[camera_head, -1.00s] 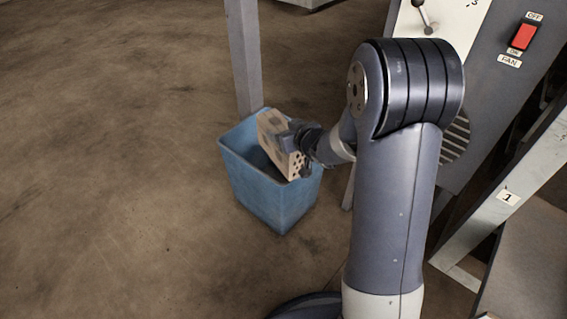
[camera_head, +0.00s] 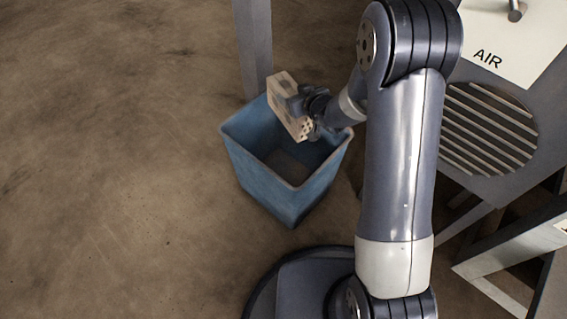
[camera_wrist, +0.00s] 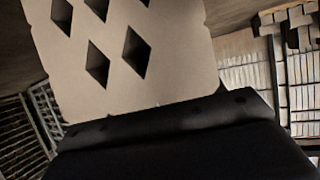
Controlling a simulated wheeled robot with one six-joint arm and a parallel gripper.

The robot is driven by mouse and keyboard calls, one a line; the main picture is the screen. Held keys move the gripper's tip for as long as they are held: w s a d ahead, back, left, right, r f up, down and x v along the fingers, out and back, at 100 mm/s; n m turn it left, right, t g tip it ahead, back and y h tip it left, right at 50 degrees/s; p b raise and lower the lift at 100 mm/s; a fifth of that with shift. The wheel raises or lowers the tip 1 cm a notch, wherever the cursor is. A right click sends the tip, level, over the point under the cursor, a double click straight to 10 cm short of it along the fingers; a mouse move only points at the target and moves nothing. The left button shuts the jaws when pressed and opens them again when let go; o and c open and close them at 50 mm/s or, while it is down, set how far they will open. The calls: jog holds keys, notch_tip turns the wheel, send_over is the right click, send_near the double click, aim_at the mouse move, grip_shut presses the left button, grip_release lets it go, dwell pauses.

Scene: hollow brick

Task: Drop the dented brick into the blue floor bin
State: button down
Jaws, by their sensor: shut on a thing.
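My gripper (camera_head: 301,105) is shut on a tan hollow brick (camera_head: 282,97) and holds it tilted over the far part of the blue floor bin (camera_head: 262,183). In the wrist view the brick (camera_wrist: 120,88) fills the upper middle, with several diamond-shaped holes facing the camera. One edge of it looks uneven, but I cannot tell a clear dent. The bin is open at the top and stands on the floor. Part of its far rim is hidden behind the brick and my arm. I see nothing in the visible part of the bin.
A grey post (camera_head: 254,45) stands just behind the bin. A grey machine panel with a vent grille (camera_head: 487,128) and an AIR label is at the right, beside grey metal frames. The wrist view shows stacked pale bricks (camera_wrist: 240,75) at right. The floor at left is clear.

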jog(key=shift+f+b, duration=2.05)
jog(key=shift+f, duration=0.45)
jog(key=c, duration=0.7)
grip_release()
jog(key=o, duration=0.4)
jog(key=shift+o, duration=0.3)
jog(key=shift+s+f, duration=0.1)
jog(key=shift+f, duration=0.1)
jog(key=p+v, duration=0.3)
jog(key=v, duration=0.8)
jog(key=shift+w+a, duration=0.1)
jog(key=shift+w, duration=0.1)
